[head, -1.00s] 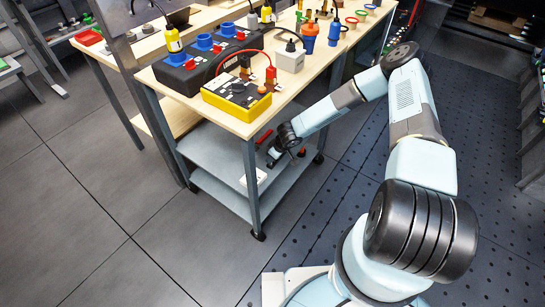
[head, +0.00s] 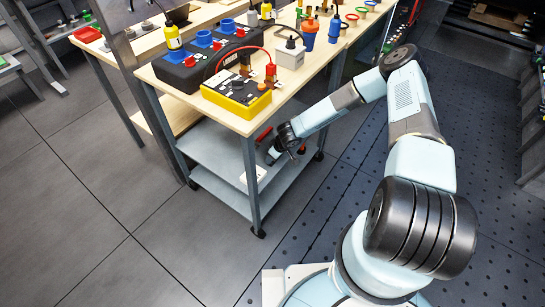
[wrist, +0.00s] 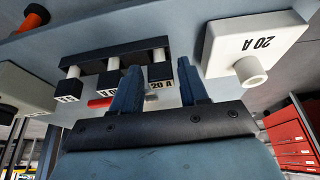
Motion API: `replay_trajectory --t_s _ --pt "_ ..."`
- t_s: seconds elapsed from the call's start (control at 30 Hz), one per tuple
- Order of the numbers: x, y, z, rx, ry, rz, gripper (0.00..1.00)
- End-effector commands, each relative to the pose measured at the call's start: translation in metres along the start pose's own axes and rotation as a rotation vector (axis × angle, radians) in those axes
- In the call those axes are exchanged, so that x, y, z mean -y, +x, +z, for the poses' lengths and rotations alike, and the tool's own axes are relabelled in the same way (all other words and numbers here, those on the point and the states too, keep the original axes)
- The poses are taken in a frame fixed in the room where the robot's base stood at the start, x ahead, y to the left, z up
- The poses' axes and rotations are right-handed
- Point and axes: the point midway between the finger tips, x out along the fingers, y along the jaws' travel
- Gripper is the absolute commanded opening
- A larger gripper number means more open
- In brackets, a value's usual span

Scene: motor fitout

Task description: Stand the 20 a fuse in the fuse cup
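The 20 A fuse (wrist: 160,72) has a black labelled end and a white body. It stands in a black rack (wrist: 90,59) beside other fuses of the same kind in the wrist view. My gripper (wrist: 157,66) is open, with one blue finger on each side of the 20 A fuse; whether they touch it I cannot tell. The fuse cup (wrist: 250,70) is a white round cup on a white plate marked 20 A, right of the rack. In the head view my gripper (head: 279,155) is low over the cart's lower shelf, and the white plate (head: 255,174) lies nearby.
The cart's lower shelf (head: 215,153) is under a wooden top (head: 150,73), which carries a yellow box (head: 236,92) and other gear. A red-handled tool (head: 264,134) lies by my gripper. Red drawers (wrist: 290,140) show in the wrist view.

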Motion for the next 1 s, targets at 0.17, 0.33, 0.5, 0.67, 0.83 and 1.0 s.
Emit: replay_trajectory --t_s 0.17,0.33,0.5,0.67,0.83,1.0 --pt "0.000 0.000 0.000 0.000 0.000 0.000 0.58" --pt "0.000 0.000 0.000 0.000 0.000 0.000 0.58" --pt "-0.001 -0.007 0.000 0.000 0.001 0.000 0.58" --pt "-0.001 -0.030 0.000 -0.001 0.000 0.000 0.58" --pt "-0.001 -0.064 0.000 0.000 0.000 0.002 0.58" --pt "-0.001 -0.097 0.000 0.000 0.001 0.001 0.58"
